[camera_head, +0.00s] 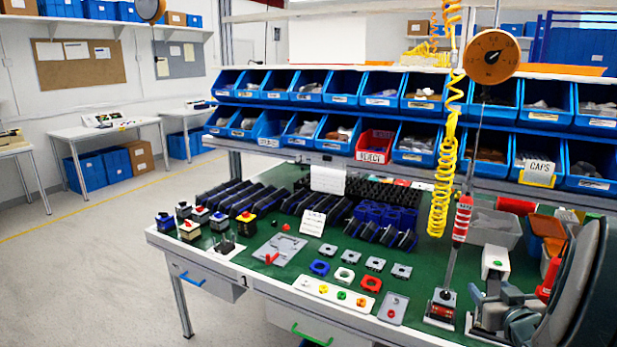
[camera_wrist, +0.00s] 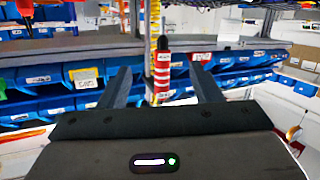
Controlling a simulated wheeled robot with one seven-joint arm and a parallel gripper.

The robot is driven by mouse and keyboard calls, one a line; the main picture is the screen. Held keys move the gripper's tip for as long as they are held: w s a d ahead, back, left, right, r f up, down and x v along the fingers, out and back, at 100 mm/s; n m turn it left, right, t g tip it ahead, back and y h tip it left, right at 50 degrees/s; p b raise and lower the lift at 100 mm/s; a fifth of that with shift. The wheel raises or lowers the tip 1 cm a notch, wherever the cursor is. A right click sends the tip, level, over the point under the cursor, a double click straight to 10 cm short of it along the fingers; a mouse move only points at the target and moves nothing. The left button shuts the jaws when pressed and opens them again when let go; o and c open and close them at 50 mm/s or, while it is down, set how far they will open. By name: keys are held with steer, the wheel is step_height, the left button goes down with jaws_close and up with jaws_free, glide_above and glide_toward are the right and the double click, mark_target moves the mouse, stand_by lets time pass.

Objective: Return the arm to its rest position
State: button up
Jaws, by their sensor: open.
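My gripper (camera_wrist: 161,72) shows in the wrist view with its two dark fingers apart and nothing held between them. Behind the gap hangs a red-and-white banded tool (camera_wrist: 162,75), farther off than the fingers. The same tool (camera_head: 462,218) stands upright over the right part of the bench in the head view. A large grey rounded part of my arm (camera_head: 580,285) fills the right edge of the head view. My fingers cannot be made out there. On the bench, a grey plate with a red lever (camera_head: 280,250) lies left of the middle, near small switch boxes (camera_head: 190,230).
The green-topped workbench (camera_head: 240,262) carries many small parts. Blue bins (camera_head: 382,97) in two rows stand behind it and fill the wrist view's background. A yellow coiled hose (camera_head: 440,190) and a round orange gauge (camera_head: 491,57) hang above. Open floor (camera_head: 80,270) lies to the left.

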steer(key=s+a+g+y, duration=0.1)
steer(key=s+a+g, duration=0.5)
steer(key=s+a, duration=0.3)
steer(key=s+a+f+g+y, duration=0.1)
steer(key=s+a+g, duration=0.5)
steer(key=a, duration=1.2)
steer(key=s, duration=0.4)
steer(key=shift+a+f+n+g, duration=0.15)
steer(key=shift+f+n+g, duration=0.15)
